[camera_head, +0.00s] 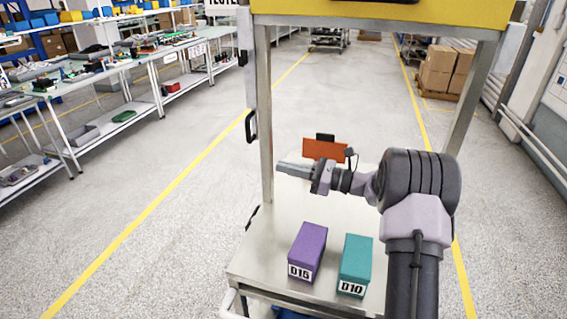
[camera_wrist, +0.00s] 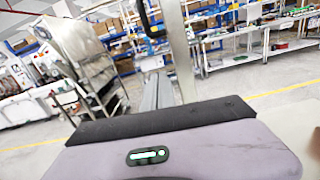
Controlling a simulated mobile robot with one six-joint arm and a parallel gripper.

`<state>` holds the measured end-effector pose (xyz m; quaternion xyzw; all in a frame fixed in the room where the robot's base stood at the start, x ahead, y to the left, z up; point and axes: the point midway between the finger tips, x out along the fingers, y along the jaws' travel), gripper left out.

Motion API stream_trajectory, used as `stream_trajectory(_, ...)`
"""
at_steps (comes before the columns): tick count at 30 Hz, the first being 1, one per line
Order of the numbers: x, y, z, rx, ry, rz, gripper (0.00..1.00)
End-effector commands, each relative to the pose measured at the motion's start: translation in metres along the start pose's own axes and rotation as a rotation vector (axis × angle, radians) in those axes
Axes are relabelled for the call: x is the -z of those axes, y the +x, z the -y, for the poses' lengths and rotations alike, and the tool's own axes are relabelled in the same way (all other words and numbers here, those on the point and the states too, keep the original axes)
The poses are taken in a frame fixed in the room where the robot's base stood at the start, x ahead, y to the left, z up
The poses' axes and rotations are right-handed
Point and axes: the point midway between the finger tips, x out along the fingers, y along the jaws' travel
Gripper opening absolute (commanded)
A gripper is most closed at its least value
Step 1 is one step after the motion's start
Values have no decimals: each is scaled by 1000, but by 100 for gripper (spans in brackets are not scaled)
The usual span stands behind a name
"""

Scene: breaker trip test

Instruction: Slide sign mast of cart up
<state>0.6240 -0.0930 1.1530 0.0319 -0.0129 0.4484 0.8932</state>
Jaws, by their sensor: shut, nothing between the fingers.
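The cart (camera_head: 262,262) stands in front of me with a pale metal deck and upright posts. The sign mast (camera_head: 247,60) is a slim grey bar along the left post (camera_head: 266,120). A white sign (camera_head: 222,3) reading TESTED, cut off by the frame, is at its top. A black handle (camera_head: 251,126) is at its lower end. My gripper (camera_head: 281,167) is shut and empty, pointing left, right of the post and lower in the picture than the handle. In the wrist view, the shut fingers (camera_wrist: 158,88) point toward the post (camera_wrist: 180,50), with the black handle (camera_wrist: 151,18) at its upper left.
A purple block marked D15 (camera_head: 307,252) and a teal block marked D10 (camera_head: 355,265) stand on the deck. A yellow panel (camera_head: 375,12) spans the posts' top. The floor left of the cart is clear.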

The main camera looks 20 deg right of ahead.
Motion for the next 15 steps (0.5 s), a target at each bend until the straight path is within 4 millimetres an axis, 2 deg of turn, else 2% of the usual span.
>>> stream_trajectory(9,2,70,-2,-4,-3,-2,0)
stream_trajectory(12,-18,71,-1,-2,-6,-2,0)
stream_trajectory(15,-30,74,-1,-2,-3,-2,0)
